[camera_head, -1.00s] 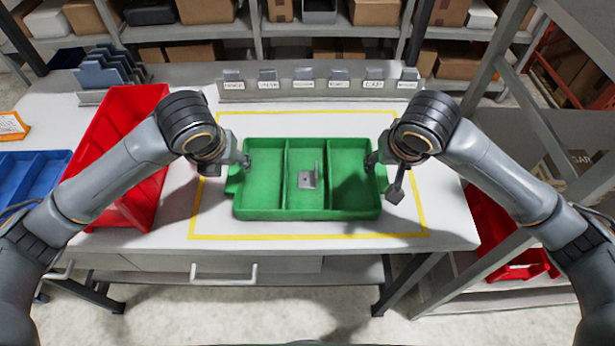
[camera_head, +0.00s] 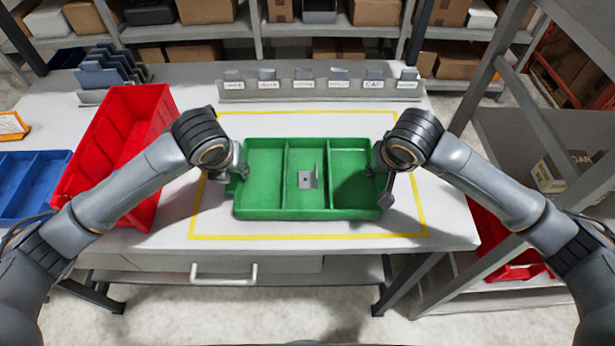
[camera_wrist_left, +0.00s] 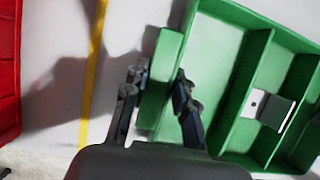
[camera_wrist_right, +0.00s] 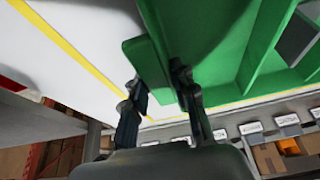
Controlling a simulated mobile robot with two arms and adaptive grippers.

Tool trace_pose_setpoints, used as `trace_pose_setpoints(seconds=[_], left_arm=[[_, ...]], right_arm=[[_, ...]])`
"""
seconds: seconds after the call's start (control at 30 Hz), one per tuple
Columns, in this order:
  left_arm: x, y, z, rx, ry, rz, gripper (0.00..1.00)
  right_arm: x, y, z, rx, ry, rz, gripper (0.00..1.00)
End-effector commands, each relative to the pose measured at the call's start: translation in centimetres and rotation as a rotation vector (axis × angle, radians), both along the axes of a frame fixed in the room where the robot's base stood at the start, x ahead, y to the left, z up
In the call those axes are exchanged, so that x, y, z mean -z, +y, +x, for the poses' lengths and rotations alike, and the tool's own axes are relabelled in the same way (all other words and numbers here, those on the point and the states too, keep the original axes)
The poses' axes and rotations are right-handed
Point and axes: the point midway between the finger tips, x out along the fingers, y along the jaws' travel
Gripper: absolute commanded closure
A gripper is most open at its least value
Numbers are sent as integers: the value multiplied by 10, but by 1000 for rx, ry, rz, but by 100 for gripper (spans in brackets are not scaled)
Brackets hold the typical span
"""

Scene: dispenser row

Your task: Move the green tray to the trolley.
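The green tray (camera_head: 310,214) sits level on the white table inside the yellow outline, with three compartments. A small grey metal bracket (camera_head: 306,181) lies in the middle one. My left gripper (camera_wrist_left: 160,78) is at the tray's left end, one finger outside and one inside the rim, around the green side ledge (camera_wrist_left: 152,110). My right gripper (camera_wrist_right: 157,80) is around the matching ledge (camera_wrist_right: 140,58) at the right end in the same way. Both look open; firm contact is not clear. My wrists hide the ledges partly in the head view.
A red bin (camera_head: 151,165) stands left of the tray, close to my left arm, with a blue bin (camera_head: 27,185) beyond it. A labelled rack (camera_head: 322,91) lines the table's back. A grey shelf frame (camera_head: 535,115) rises at the right.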

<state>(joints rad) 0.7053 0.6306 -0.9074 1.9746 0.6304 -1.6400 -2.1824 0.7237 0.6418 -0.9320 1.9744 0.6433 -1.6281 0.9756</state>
Motion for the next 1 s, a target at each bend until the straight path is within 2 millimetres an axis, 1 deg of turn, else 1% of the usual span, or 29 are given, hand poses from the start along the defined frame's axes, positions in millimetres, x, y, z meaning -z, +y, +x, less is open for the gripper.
trace_pose_setpoints(seconds=[0.33,0.47,0.67,0.9,1.0], left_arm=[[-1,0,0,0,-1,1,100],[-5,0,0,0,-1,1,100],[-20,1,0,-1,-1,2,100],[-44,1,0,-1,-1,2,100],[-50,1,0,-1,-1,3,100]], right_arm=[[-1,0,0,0,-1,-1,100],[-5,-1,0,0,-2,-1,100],[-21,-1,0,0,-2,-2,100],[-44,-1,0,0,-1,-2,100],[-50,-1,0,0,-1,-3,100]])
